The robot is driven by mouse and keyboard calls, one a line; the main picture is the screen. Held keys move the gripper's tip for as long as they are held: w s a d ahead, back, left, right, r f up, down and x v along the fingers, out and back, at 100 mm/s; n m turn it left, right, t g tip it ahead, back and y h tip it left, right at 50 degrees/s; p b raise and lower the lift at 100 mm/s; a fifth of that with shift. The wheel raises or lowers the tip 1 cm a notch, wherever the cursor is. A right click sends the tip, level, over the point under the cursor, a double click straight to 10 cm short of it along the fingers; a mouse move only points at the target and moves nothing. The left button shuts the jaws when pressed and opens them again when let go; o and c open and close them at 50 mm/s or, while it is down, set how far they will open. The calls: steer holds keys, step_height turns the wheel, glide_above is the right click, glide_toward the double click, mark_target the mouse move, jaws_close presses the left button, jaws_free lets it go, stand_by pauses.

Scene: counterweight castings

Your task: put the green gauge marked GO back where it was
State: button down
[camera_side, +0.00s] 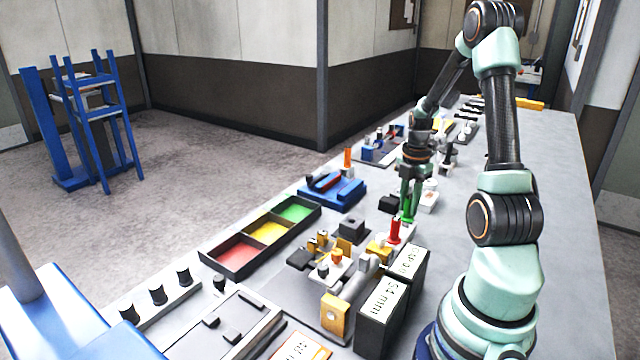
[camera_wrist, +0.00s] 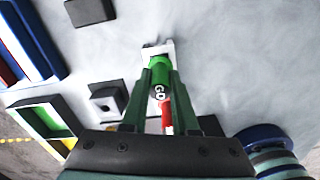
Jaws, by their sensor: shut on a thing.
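My gripper (camera_side: 410,200) is low over the grey bench, behind the black labelled boxes. It is shut on the green gauge (camera_side: 406,213); in the wrist view the green gauge (camera_wrist: 160,75) sits between the two fingers with its white GO lettering facing the camera. A white piece (camera_wrist: 167,46) shows at the gauge's far end; I cannot tell whether it touches the gauge. A red gauge (camera_side: 394,230) stands close by, in front of the green one in the side view. The red gauge (camera_wrist: 167,117) is partly hidden by my gripper in the wrist view.
Black boxes (camera_side: 384,318) stand nearest my base. A tray with red, yellow and green compartments (camera_side: 238,258) lies left. A blue fixture (camera_side: 331,193), a dark block (camera_side: 389,204) and a white block (camera_side: 428,201) are near my gripper. The bench's right side is largely clear.

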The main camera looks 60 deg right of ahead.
steer(key=shift+f, duration=0.65)
steer(key=shift+f, duration=0.1)
steer(key=c, duration=0.7)
jaws_free()
steer(key=shift+f, duration=0.1)
